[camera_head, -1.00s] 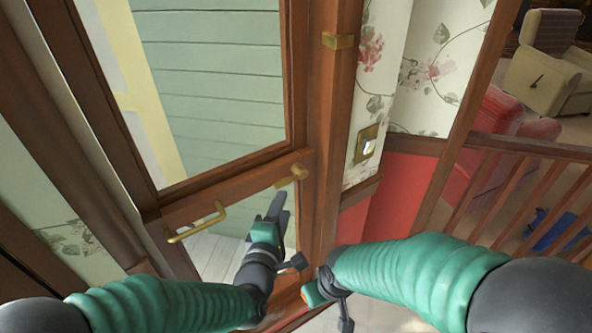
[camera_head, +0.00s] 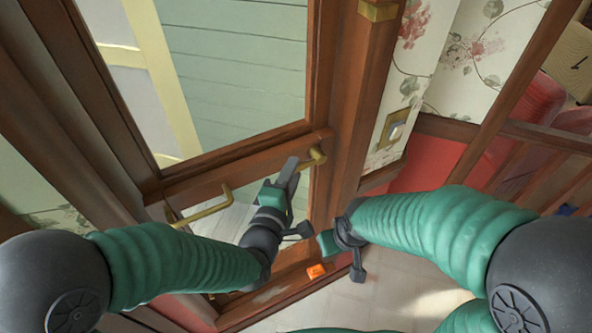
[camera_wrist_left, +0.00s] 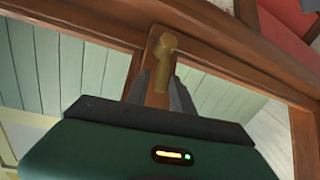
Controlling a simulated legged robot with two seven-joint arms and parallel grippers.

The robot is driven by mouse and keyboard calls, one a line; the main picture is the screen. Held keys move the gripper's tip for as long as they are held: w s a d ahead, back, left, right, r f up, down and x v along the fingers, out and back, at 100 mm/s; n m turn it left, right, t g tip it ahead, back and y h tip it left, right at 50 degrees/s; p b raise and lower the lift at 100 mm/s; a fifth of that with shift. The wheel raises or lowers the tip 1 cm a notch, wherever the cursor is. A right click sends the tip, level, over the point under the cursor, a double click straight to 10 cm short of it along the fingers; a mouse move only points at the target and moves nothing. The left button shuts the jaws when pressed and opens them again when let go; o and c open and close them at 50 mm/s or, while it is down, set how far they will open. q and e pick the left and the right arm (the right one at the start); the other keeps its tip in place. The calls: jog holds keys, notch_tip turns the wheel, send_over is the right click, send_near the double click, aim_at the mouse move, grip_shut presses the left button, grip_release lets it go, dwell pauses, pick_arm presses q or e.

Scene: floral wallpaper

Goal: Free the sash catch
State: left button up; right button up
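The brass sash catch (camera_head: 316,157) sits at the right end of the wooden rail below the large pane. It also shows in the left wrist view (camera_wrist_left: 163,55), upright in the picture with a rounded top. My left gripper (camera_head: 289,170) points up at the rail, just left of the catch in the head view. In the left wrist view its two fingers (camera_wrist_left: 160,88) are apart, with the catch's lower end between or just beyond the tips; contact cannot be told. My right gripper (camera_head: 330,243) is low beside the frame, away from the catch; its fingers are not clear.
A brass pull handle (camera_head: 203,208) is on the same rail to the left. A brass fitting (camera_head: 379,10) is higher on the frame post. A brass wall switch plate (camera_head: 394,128) and a wooden railing (camera_head: 545,138) stand to the right.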

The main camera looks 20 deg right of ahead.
pick_arm(q)
jog(key=shift+w+a+f, duration=0.1)
jog(key=shift+w+a, duration=0.05)
jog(key=shift+a, duration=0.05)
jog(key=shift+c, duration=1.3)
jog(key=shift+w, duration=0.1)
jog(key=shift+c, duration=1.1)
jog(key=shift+s+d, duration=0.25)
jog(key=shift+d, duration=0.55)
grip_shut()
